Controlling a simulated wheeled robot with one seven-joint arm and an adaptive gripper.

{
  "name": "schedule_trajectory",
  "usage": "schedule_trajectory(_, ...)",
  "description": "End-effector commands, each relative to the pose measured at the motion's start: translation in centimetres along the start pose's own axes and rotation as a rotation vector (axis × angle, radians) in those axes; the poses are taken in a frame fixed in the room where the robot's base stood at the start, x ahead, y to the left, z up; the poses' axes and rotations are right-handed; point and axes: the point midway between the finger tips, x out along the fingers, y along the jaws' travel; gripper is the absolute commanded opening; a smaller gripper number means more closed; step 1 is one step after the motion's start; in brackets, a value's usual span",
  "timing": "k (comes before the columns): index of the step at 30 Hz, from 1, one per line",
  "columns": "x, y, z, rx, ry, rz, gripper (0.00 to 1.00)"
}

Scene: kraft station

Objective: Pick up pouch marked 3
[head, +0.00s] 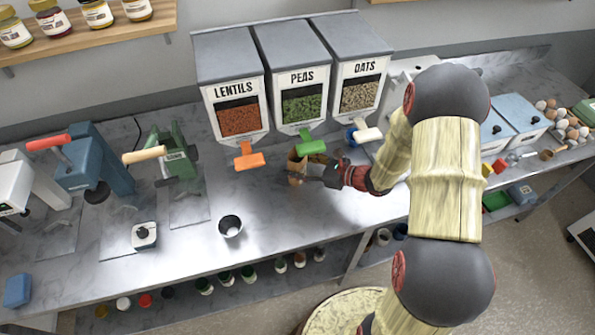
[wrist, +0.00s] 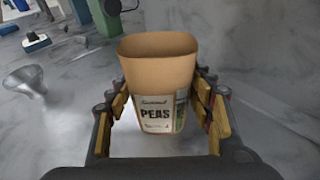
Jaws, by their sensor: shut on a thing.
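A brown kraft pouch (head: 295,170) is below the front of the peas dispenser, near its green handle. In the wrist view the pouch (wrist: 160,75) is upright with its mouth open, and its white label reads PEAS. No number 3 can be read on it. My gripper (head: 308,173) is shut on the pouch, with its fingers (wrist: 162,100) on both sides of it. Whether the pouch's base touches the counter is hidden. The inside of the pouch is mostly hidden.
Lentils (head: 235,100), peas (head: 300,92) and oats (head: 358,85) dispensers stand behind, with handles sticking out low. A metal cup or funnel (head: 230,227) stands on the counter (head: 270,250) at front left. Blue (head: 95,165) and green (head: 178,155) presses stand left.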

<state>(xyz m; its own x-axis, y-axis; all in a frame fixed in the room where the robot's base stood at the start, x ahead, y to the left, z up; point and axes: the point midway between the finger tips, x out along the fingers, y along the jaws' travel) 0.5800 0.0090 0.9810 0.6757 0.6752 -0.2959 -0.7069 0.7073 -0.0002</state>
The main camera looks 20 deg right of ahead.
Motion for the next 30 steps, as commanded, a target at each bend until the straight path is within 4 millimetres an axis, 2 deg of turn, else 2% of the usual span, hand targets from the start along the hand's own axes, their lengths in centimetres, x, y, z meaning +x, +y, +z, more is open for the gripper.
schedule_trajectory(4, 0.0, 0.0, 0.0, 0.0, -0.001, 0.0, 0.15)
schedule_trajectory(14, -0.5, 0.2, 0.8, 0.0, -0.001, 0.0, 0.15)
schedule_trajectory(19, -1.2, 0.2, 3.2, -0.004, -0.002, -0.001, 0.15)
schedule_trajectory(25, -2.5, 0.2, 7.3, -0.005, -0.003, 0.0, 0.15)
schedule_trajectory(30, -5.0, 2.8, 6.0, 0.002, -0.001, -0.003, 0.15)
